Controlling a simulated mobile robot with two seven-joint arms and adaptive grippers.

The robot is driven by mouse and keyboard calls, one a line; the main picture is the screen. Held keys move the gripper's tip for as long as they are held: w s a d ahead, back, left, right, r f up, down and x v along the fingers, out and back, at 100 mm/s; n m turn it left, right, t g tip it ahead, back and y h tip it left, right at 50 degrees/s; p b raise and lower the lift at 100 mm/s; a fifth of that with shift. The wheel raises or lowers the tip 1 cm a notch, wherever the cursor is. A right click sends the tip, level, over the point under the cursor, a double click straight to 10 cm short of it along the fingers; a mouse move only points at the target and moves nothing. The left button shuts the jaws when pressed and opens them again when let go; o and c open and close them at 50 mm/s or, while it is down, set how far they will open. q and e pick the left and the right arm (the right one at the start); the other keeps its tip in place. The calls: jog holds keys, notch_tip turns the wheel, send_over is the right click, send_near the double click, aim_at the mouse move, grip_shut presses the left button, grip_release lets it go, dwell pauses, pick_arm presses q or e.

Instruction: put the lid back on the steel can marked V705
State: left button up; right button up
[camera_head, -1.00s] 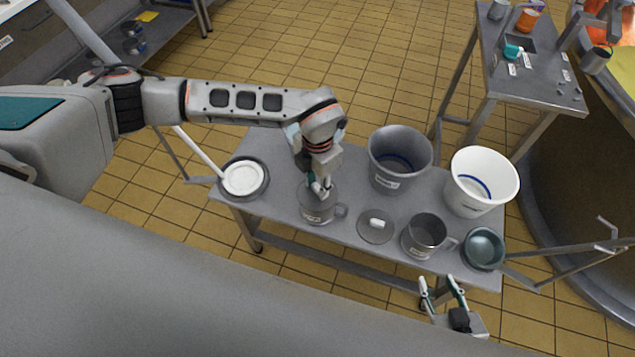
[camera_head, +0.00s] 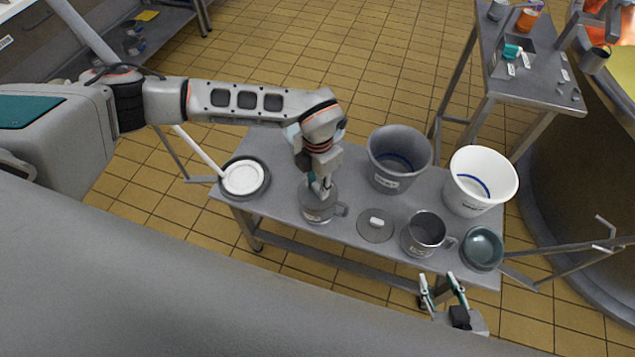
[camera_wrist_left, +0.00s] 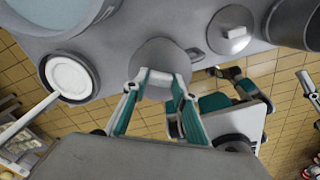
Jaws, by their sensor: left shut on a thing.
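A steel can with a side handle (camera_head: 318,212) stands on the bench, with a grey disc-shaped lid (camera_wrist_left: 158,55) seen on its top in the left wrist view. My left gripper (camera_head: 321,190) points down over it, shut on the lid's knob, which the fingers hide. A second steel can (camera_head: 425,232) stands open to the right. Between the two cans a loose lid (camera_head: 375,230) with a pale knob lies flat on the bench. The can labels are too small to read, so I cannot tell which is V705. My right gripper (camera_head: 443,286) is open and empty by the bench's front edge.
A grey bucket (camera_head: 398,150) and a white bucket (camera_head: 480,180) stand behind the cans. A teal bowl-shaped ladle (camera_head: 483,248) is at the right end. A long-handled round white piece (camera_head: 243,178) is at the left end. The bench (camera_head: 285,165) is bare at the back left.

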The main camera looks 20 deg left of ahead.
pick_arm(q)
jog(key=o, duration=1.2)
jog(key=shift+o, duration=0.2)
jog(key=o, duration=0.4)
jog(key=shift+r, duration=0.15)
jog(key=shift+r+p, duration=1.3)
jog(key=shift+r, duration=0.3)
jog(key=shift+r+p, duration=1.4)
jog(key=shift+r, duration=0.4)
